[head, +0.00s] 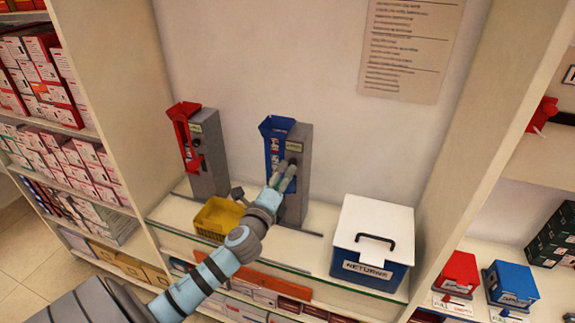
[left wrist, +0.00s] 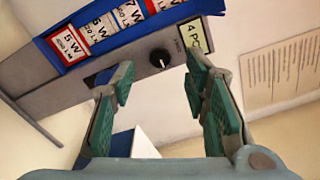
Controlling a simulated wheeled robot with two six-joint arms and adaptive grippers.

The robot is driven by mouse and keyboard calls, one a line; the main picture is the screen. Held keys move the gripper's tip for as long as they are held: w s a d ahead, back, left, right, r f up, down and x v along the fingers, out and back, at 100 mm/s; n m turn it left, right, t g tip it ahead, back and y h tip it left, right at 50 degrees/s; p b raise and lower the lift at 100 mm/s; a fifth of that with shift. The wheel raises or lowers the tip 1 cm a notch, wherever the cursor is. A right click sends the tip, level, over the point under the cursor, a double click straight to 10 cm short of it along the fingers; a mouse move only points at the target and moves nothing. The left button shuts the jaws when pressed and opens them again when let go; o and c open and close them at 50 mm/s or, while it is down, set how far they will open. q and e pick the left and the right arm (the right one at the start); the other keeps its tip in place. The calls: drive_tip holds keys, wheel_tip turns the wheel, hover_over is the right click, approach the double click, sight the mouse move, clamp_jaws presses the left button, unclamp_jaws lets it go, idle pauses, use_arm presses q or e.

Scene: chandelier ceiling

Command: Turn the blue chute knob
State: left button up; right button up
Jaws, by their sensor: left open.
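The blue chute (head: 274,133) is a grey dispenser with a blue hopper, standing on the counter in the head view. In the left wrist view its blue front (left wrist: 165,20) holds several wattage-labelled boxes. Its black round knob (left wrist: 160,58), with a white mark, sits on the grey panel beside a "4 PC" label. My left gripper (head: 284,176) is in front of this dispenser. In the left wrist view the green-padded fingers (left wrist: 160,76) are open, with the knob showing in the gap between them. I cannot tell whether they touch it. My right gripper is not in view.
A red-hoppered dispenser (head: 203,150) stands to the left. A yellow basket (head: 217,218) sits on the counter near my left arm. A white-lidded blue RETURNS box (head: 372,240) stands to the right. Shelves of boxes flank the counter.

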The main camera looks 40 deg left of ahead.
sight(290, 164)
use_arm(q)
drive_tip(key=x, duration=0.5)
drive_tip(key=shift+d, duration=0.1)
drive_tip(key=shift+c, duration=0.6)
clamp_jaws()
